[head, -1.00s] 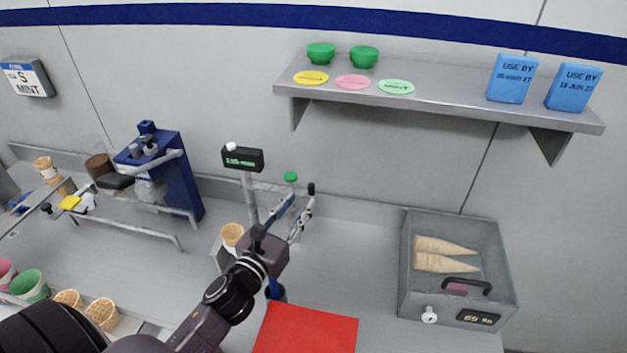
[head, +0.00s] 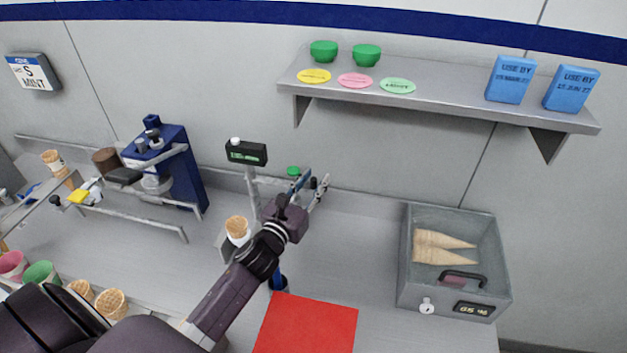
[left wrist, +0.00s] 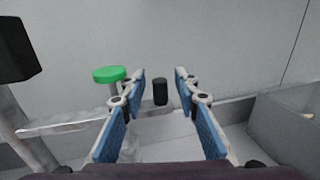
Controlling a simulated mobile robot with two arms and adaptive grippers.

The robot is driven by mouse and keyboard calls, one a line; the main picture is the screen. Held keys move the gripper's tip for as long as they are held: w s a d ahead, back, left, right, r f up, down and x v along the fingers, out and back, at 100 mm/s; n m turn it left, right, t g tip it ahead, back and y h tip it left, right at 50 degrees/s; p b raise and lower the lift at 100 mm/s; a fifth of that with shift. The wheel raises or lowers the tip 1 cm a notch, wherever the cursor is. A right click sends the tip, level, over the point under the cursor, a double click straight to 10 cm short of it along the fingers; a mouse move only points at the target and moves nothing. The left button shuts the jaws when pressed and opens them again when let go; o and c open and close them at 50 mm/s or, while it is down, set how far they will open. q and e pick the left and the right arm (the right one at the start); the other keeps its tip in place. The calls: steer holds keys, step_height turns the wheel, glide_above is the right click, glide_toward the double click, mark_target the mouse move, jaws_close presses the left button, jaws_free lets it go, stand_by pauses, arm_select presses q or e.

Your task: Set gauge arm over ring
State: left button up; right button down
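A green-capped post (head: 293,170) stands near the wall, right of the post with the black display; its green cap (left wrist: 109,73) is left of the fingers in the left wrist view. A black knob (left wrist: 160,92) shows between the fingertips, with a grey bar by it; I take this to be the gauge arm's end. My left gripper (head: 312,186) is open, its blue-padded fingers (left wrist: 160,95) on either side of the knob in the picture. I cannot tell whether they reach around it; no contact shows. The ring cannot be made out clearly. My right gripper is out of view.
A display post (head: 246,152) and a waffle cone in a holder (head: 238,228) stand left of the gripper. A red mat (head: 306,325) lies in front. A grey bin with cones (head: 405,275) is at right. A shelf (head: 440,97) hangs above.

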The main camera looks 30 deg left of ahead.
arm_select(q)
jaws_close()
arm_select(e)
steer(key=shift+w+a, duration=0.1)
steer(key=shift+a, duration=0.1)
arm_select(q)
steer(key=shift+s, duration=0.15)
